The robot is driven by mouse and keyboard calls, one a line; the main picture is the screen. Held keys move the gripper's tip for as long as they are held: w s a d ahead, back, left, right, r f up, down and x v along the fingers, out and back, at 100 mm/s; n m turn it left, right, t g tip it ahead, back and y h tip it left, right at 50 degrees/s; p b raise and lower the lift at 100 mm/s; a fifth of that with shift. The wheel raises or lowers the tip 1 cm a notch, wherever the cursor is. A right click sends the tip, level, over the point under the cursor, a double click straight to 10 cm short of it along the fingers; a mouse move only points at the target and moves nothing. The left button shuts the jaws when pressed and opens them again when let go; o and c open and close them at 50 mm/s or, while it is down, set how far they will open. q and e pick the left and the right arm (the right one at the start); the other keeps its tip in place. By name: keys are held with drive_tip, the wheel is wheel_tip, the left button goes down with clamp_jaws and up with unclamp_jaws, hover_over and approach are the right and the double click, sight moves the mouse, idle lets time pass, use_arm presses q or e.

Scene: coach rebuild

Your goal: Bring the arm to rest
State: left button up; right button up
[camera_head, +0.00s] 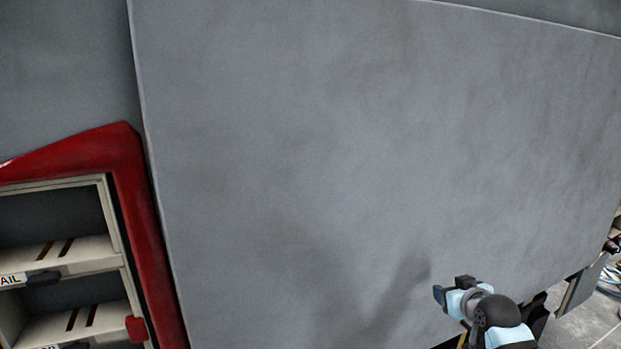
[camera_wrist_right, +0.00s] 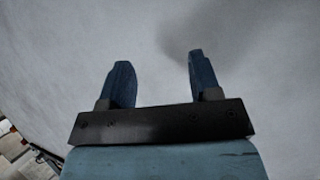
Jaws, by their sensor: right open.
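My right gripper (camera_wrist_right: 160,82) is open in the right wrist view. Its two blue fingers stand apart with nothing between them, in front of a plain grey surface. In the head view my right arm comes in at the bottom right, and the gripper (camera_head: 453,290) shows small in front of the large grey panel (camera_head: 330,130). A dark, soft shadow falls on the panel just left of it. I cannot tell whether the gripper touches the panel. My left gripper is not in view.
A red-framed cabinet (camera_head: 138,200) with pale shelves (camera_head: 75,254) stands at the lower left. The grey panel fills most of the head view. At the right edge, past the panel's lower edge, there is grey floor (camera_head: 590,325) with some cables (camera_head: 611,279).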

drive_tip(key=s+a+f, duration=0.3)
drive_tip(key=s+f, duration=0.5)
drive_tip(key=f, duration=0.2)
drive_tip(key=s+a+f, duration=0.3)
drive_tip(key=s+f, duration=0.2)
drive_tip(key=s, duration=0.5)
drive_tip(key=s+a+f+g+y, duration=0.1)
drive_tip(key=s+a+f, duration=0.2)
drive_tip(key=s, duration=0.7)
drive_tip(key=s+a+f+g+y, duration=0.1)
drive_tip(key=s+a+f, duration=0.3)
drive_tip(key=s+f, duration=0.3)
drive_tip(key=s, duration=0.3)
drive_tip(key=shift+n, duration=0.4)
drive_tip(key=shift+w, duration=0.1)
drive_tip(key=shift+c, duration=0.2)
